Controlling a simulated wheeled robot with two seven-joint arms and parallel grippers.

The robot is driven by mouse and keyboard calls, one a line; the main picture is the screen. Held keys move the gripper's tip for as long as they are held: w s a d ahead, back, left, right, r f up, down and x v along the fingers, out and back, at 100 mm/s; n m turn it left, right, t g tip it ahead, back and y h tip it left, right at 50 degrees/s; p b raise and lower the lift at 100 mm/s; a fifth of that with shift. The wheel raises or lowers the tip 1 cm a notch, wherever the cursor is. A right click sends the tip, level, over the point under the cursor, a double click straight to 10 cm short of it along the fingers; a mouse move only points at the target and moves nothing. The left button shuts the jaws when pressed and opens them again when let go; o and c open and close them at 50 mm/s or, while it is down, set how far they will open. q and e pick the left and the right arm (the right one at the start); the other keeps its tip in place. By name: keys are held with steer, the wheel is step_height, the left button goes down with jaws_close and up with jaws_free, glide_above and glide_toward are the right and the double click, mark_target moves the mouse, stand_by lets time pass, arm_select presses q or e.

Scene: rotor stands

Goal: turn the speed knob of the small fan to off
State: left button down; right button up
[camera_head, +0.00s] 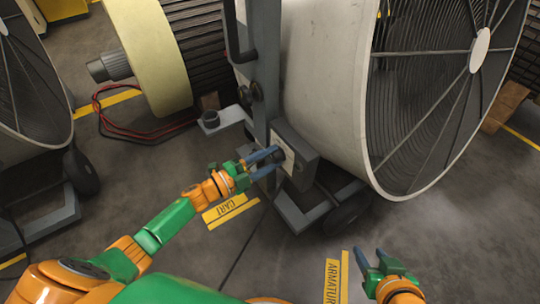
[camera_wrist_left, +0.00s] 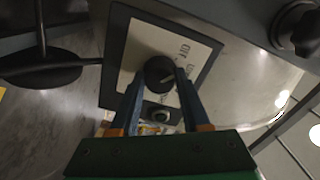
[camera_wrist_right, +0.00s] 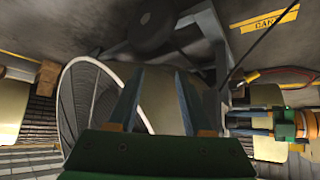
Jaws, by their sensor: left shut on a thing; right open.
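The drum fan (camera_head: 325,85) stands on a grey wheeled cart, with a grey control box (camera_head: 290,150) on its post. In the left wrist view the box has a pale label plate (camera_wrist_left: 135,58) and a round dark speed knob (camera_wrist_left: 159,71). My left gripper (camera_head: 274,162) is shut on the knob, one finger on each side. In the head view the fingers hide the knob. My right gripper (camera_head: 372,261) is open and empty, low over the floor.
Another fan (camera_head: 30,90) stands at the left. A cream motor-like drum (camera_head: 155,55) and red cables (camera_head: 105,115) are at the back left.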

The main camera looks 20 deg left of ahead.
arm_select(q)
steer(key=shift+n, duration=1)
arm_select(e)
steer(key=shift+s+d+f+g, duration=0.2)
steer(key=shift+s+f+g, duration=0.2)
steer(key=shift+s, duration=0.25)
steer(key=shift+s+d+f+g, duration=0.15)
steer(key=shift+s+f+g, duration=0.25)
steer(key=shift+s, duration=0.3)
steer(key=shift+s+d+f+g, duration=0.2)
steer(key=shift+s+f+g, duration=0.2)
steer(key=shift+s, duration=0.25)
arm_select(q)
steer(key=shift+c, duration=1.9)
jaws_free()
steer(key=shift+p+v, duration=0.65)
steer(key=shift+v, duration=0.5)
steer(key=p+v, duration=0.1)
steer(key=v, duration=0.3)
steer(key=shift+s+a, duration=0.25)
steer(key=shift+s, duration=0.05)
arm_select(e)
steer(key=s+f+g, duration=0.1)
steer(key=s+f, duration=0.1)
steer(key=s+d+f+g+h, duration=0.1)
steer(key=s+f, duration=0.1)
steer(key=shift+g, duration=0.4)
